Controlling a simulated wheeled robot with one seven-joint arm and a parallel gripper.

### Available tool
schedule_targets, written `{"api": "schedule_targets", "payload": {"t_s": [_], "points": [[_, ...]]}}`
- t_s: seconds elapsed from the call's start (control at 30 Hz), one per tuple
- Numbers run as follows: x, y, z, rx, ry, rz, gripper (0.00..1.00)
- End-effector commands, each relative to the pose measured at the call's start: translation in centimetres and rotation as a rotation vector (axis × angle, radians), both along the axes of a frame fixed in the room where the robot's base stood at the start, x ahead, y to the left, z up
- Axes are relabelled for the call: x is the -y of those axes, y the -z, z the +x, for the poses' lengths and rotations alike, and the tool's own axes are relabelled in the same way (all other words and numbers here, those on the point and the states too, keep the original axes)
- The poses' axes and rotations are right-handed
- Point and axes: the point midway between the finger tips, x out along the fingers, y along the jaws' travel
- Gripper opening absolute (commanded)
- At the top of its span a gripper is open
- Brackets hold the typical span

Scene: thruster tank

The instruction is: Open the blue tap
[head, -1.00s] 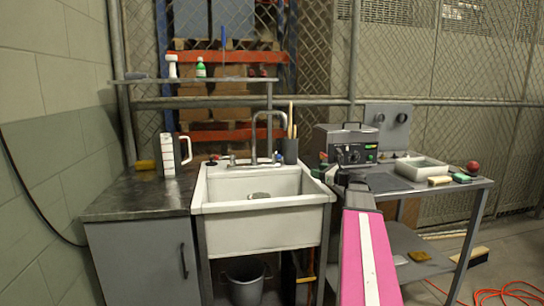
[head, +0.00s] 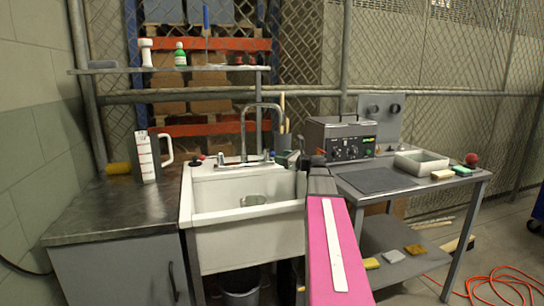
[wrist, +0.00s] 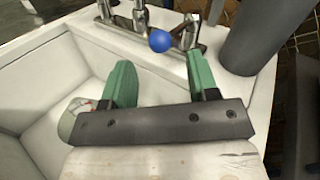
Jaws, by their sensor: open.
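The blue tap (wrist: 160,40) shows in the wrist view as a blue ball on a dark lever, joined to a metal tap body at its right. In the head view its blue knob (head: 271,155) is small, at the right of the faucet (head: 245,130) behind the white sink (head: 225,220). My gripper (wrist: 158,78) has two green fingers, open and empty. In the wrist view the ball lies just beyond the fingertips, roughly between them; I cannot tell whether they touch. In the head view my gripper (head: 288,158) is at the sink's back right, partly hidden by my arm.
A red knob (head: 197,162) is at the faucet's left. A dark cup (head: 283,141) with sticks stands behind the sink's right, close to my right finger in the wrist view. A grey box device (head: 340,138) sits on the right table.

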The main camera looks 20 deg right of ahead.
Motion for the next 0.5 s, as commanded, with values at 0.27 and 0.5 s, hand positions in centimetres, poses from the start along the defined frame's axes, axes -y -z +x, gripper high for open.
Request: {"api": "schedule_targets", "payload": {"t_s": [0.27, 0.5], "points": [[-2.4, 0.0, 3.8, 0.0, -0.001, 0.0, 0.54], [-3.2, 0.0, 4.9, 0.0, 0.001, 0.0, 0.54]]}}
